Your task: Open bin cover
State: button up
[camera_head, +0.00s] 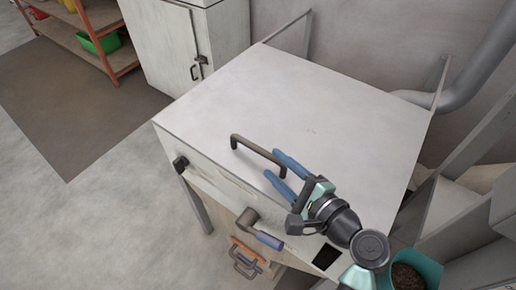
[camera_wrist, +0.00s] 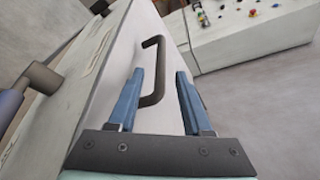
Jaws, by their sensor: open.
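The bin cover (camera_head: 300,100) is a pale flat lid, lying closed on top of the bin. A dark bar handle (camera_head: 255,148) stands on the cover near its front edge. My gripper (camera_head: 271,163) is open at the handle's right end, its two blue fingers pointing toward it. In the wrist view the handle (camera_wrist: 161,72) shows between and just beyond the open fingers (camera_wrist: 160,78), with its lower end near the left finger. I cannot tell whether a finger touches it. Nothing is gripped.
The bin front has a dark latch (camera_head: 181,163) and a lever with a blue grip (camera_head: 268,240). A grey cabinet (camera_head: 185,45) stands behind left, an orange shelf (camera_head: 75,40) farther left. A teal bucket of pellets (camera_head: 430,268) is at lower right. The floor at left is clear.

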aim_at(264, 155)
jog(key=x, duration=0.7)
jog(key=shift+w+a, duration=0.1)
jog(key=shift+w, duration=0.15)
grip_shut()
jog(key=shift+f, duration=0.1)
dwell(1.0)
